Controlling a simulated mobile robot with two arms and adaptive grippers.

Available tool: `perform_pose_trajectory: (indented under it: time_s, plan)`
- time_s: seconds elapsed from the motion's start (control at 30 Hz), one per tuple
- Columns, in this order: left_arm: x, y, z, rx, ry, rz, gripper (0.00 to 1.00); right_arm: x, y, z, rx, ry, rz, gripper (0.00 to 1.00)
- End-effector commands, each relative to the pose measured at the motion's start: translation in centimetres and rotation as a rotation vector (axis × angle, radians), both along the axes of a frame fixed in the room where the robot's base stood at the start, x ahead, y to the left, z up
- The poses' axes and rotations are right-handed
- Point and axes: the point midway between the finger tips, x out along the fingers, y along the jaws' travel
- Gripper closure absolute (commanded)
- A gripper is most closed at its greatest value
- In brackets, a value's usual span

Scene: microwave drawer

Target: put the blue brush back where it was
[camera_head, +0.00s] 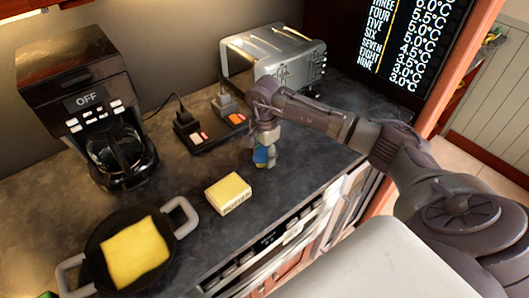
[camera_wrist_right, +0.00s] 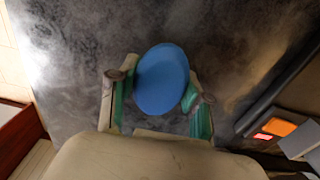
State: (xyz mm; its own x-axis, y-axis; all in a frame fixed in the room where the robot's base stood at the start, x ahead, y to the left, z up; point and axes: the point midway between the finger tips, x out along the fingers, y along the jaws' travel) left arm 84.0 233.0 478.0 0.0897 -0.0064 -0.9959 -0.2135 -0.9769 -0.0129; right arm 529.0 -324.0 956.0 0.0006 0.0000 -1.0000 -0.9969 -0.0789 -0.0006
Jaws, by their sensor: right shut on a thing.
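The blue brush shows in the right wrist view as a smooth blue oval (camera_wrist_right: 162,78) between the fingers. My right gripper (camera_wrist_right: 155,95) is shut on it, with one green-padded finger on each side. In the head view the right gripper (camera_head: 265,158) points down over the dark counter, and a small patch of the blue brush (camera_head: 260,156) shows between its fingers. Most of the brush is hidden there. I cannot tell whether it touches the counter. My left gripper is not in view.
A butter block (camera_head: 229,194) lies in front of the gripper. A power strip (camera_head: 216,132) with plugs and a toaster (camera_head: 290,60) stand behind it. A coffee maker (camera_head: 85,80) and a pan (camera_head: 95,262) holding a yellow slab are at left. The counter (camera_head: 190,178) has clear patches between.

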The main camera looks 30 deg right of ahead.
Motion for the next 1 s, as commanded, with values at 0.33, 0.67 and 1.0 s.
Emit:
perform_pose_trajectory:
  time_s: [0.33, 0.67, 1.0]
  plan:
    - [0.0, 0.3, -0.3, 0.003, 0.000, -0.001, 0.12, 0.0, 0.0, -0.2, 0.000, 0.000, 0.000, 0.28]
    - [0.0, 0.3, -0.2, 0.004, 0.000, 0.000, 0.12, 0.0, 0.0, -0.1, 0.000, 0.000, 0.000, 0.26]
    - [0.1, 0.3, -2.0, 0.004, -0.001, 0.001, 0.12, 0.1, -0.1, 4.8, -0.002, -0.007, 0.000, 0.26]
